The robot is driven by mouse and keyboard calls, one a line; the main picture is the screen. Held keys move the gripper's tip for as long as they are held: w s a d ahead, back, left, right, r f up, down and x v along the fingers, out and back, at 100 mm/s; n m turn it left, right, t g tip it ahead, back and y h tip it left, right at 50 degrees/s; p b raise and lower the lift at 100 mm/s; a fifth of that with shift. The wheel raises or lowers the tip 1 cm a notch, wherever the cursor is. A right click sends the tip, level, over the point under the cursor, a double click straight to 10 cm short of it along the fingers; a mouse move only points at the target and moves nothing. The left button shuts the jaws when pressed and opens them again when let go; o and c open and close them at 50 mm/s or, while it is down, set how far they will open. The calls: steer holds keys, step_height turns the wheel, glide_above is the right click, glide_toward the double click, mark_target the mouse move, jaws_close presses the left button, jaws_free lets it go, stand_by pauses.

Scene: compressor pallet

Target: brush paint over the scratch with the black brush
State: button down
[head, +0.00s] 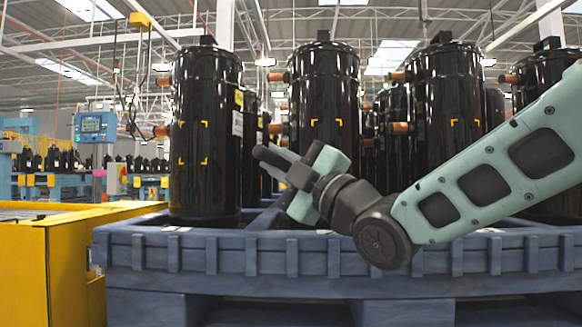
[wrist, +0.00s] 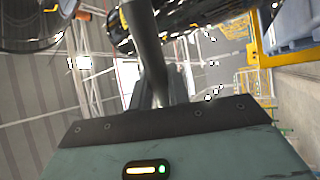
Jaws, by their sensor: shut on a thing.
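My gripper (head: 284,163) is in front of the gap between the left and middle black compressors. It is shut on the black brush (head: 268,157), whose dark rounded shaft points left toward the left compressor (head: 205,120). In the wrist view the brush (wrist: 146,45) extends up from between the fingers (wrist: 155,98); its far end runs out of the picture, so I cannot see bristles. Yellow corner marks frame a patch on the left compressor, the middle compressor (head: 324,85) and the right compressor (head: 446,90). No scratch can be made out at this size.
The compressors stand on a blue pallet (head: 330,252) with a raised rim, below my arm. A yellow platform (head: 45,265) is at the lower left. More compressors stand close behind the front row. Copper pipe stubs (head: 162,131) stick out from the compressors.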

steer(key=shift+a+r, duration=0.1)
steer(key=shift+r, duration=0.45)
steer(key=d+b, duration=0.2)
steer(key=d, duration=0.4)
steer(key=shift+f, duration=0.15)
steer(key=shift+d+b, duration=0.1)
steer(key=shift+b, duration=0.2)
steer(key=shift+a+b, duration=1.05)
steer(key=shift+a, duration=2.1)
